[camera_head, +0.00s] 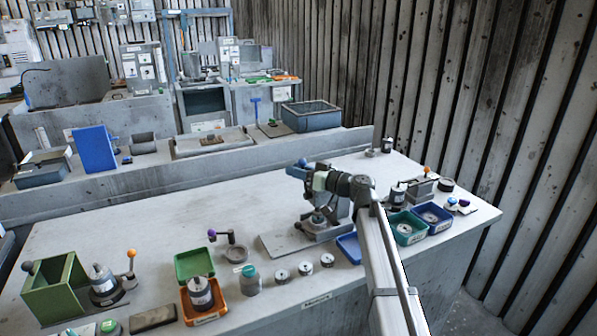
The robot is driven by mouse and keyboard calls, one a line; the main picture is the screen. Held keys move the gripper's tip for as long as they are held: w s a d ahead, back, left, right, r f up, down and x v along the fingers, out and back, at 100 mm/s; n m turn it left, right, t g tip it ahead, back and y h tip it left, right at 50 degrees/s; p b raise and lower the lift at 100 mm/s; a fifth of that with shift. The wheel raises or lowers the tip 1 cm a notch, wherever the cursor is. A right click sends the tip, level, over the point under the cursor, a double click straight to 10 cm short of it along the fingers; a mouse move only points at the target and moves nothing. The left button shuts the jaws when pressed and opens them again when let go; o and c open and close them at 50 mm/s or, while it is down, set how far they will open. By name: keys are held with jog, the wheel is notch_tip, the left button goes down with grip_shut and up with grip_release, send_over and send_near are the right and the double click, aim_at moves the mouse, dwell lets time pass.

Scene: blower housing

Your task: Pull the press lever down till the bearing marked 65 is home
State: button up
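The press (338,207) stands on a grey plate (284,244) near the middle of the bench, partly hidden behind my arm. A small round part sits low at the press, under my gripper. I cannot tell if it is the bearing marked 65, as no marking is readable. My gripper (306,172) is at the upper part of the press, pointing left. A blue piece, possibly the lever's end, shows by its tip. Whether the fingers are shut on the lever is too small to tell. Several small ring-like parts (305,268) stand on the bench in front, apart from the press.
A blue tray (348,247) lies beside my arm. Teal (409,240) and dark blue (446,228) bins stand to the right. Orange (206,318) and green (195,275) trays, a jar (250,284) and a green box (55,288) stand to the left. The bench behind the press is mostly clear.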

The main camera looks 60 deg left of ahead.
grip_shut()
dwell(0.4)
jog(key=shift+d+r+n+g+y, duration=0.2)
jog(key=shift+d+n+g+y, duration=0.2)
jog(key=shift+d+n+y, duration=0.1)
jog(key=shift+d+r+n+g+y, duration=0.2)
jog(key=shift+d+n+g+y, duration=0.2)
jog(key=shift+d+y, duration=0.1)
jog(key=shift+o, duration=0.8)
grip_release()
jog(key=v, duration=1.3)
jog(key=shift+w+d, duration=0.2)
jog(key=shift+d, duration=0.15)
